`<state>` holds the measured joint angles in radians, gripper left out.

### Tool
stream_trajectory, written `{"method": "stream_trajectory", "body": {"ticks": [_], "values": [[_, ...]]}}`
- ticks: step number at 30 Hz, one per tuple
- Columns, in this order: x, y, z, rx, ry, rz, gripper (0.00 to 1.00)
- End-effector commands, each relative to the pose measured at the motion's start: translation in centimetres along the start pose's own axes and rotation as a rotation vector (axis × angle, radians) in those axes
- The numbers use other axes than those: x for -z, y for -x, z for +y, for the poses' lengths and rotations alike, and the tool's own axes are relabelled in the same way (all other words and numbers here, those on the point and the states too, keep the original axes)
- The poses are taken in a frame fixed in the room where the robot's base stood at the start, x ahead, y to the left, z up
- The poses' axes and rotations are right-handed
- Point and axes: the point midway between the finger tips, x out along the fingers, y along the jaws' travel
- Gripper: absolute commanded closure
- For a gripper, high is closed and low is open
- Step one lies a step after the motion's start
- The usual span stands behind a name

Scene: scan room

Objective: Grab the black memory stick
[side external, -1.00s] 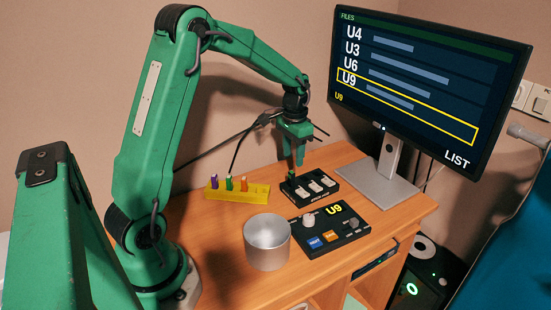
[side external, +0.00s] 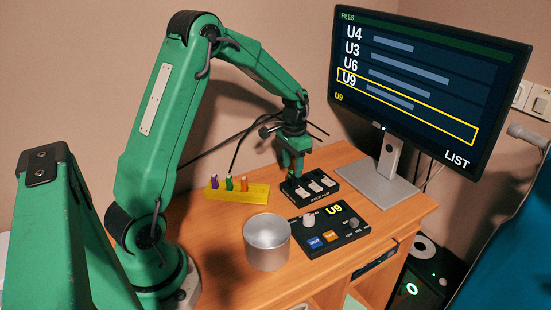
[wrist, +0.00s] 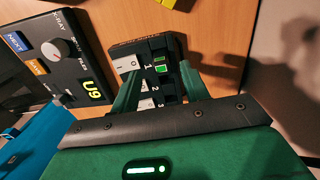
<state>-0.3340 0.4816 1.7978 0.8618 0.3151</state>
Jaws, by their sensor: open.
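The black dock (side external: 322,194) lies on the desk below my gripper (side external: 292,173), with pale labelled pieces along its top. In the wrist view, the dock (wrist: 124,48) shows the numbers 1, 2 and 3, with a green light beside 1. My gripper (wrist: 160,72) is open, its two green fingers apart on either side of the lit slot. Dark shapes sit at the slots between the fingers. I cannot clearly tell the black memory stick from the black dock, and the side view hides that end behind the fingers.
A yellow rack (side external: 238,194) holds purple, green and orange sticks. A metal cup (side external: 267,245) and a control panel (side external: 330,228) reading U9 stand in front of the dock. The monitor (side external: 430,75) stands at the right, with U9 framed in its list.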

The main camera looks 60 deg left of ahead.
Motion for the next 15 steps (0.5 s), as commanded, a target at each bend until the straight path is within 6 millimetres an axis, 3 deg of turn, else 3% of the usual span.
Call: {"method": "stream_trajectory", "body": {"ticks": [9,15], "values": [[-0.1,-3.5,-0.1,-0.001,0.000,-0.002,0.55],[-0.1,-4.1,-0.1,0.000,0.000,-0.001,0.55]]}}
